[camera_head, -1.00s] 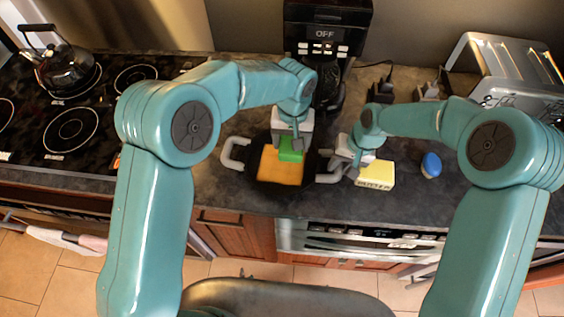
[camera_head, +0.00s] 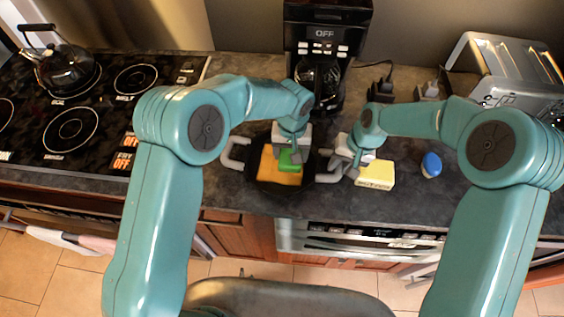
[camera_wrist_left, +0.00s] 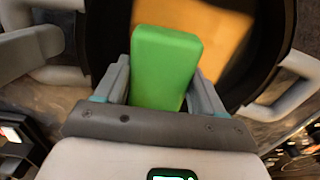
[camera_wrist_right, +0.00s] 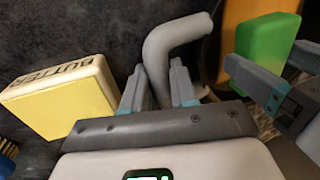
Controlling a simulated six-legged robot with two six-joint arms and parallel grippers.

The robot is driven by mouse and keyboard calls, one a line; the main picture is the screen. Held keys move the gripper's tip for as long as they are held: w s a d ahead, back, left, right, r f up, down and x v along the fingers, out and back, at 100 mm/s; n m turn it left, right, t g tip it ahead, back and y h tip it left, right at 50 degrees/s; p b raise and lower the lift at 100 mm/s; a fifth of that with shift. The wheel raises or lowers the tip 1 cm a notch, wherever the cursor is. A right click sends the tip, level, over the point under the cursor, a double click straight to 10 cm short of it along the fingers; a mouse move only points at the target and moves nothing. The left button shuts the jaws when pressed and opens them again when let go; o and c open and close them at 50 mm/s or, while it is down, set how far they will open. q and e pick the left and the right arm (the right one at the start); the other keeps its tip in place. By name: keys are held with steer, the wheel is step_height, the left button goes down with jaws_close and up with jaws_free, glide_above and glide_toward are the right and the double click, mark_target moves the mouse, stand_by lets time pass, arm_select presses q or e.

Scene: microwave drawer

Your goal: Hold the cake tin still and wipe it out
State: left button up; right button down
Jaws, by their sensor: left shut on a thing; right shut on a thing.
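The cake tin (camera_head: 264,188) is a dark round pan with two grey handles, standing on the counter. An orange square patch (camera_head: 273,171) lies inside it. My left gripper (camera_head: 291,148) is shut on a green sponge (camera_head: 289,160) and holds it over the right part of the orange patch. The left wrist view also shows the sponge (camera_wrist_left: 163,68) between the fingers. My right gripper (camera_head: 347,160) is shut on the tin's right handle (camera_wrist_right: 165,48). Whether the sponge touches the orange patch is unclear.
A yellow butter block (camera_head: 377,175) lies just right of the right gripper. A blue oval object (camera_head: 431,165) is farther right. A coffee maker (camera_head: 327,40) stands behind the tin. A stove with a kettle (camera_head: 62,68) is at the left, a toaster (camera_head: 505,75) at the right.

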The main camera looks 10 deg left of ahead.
arm_select(q)
steer(key=shift+f, duration=0.65)
stand_by(0.8)
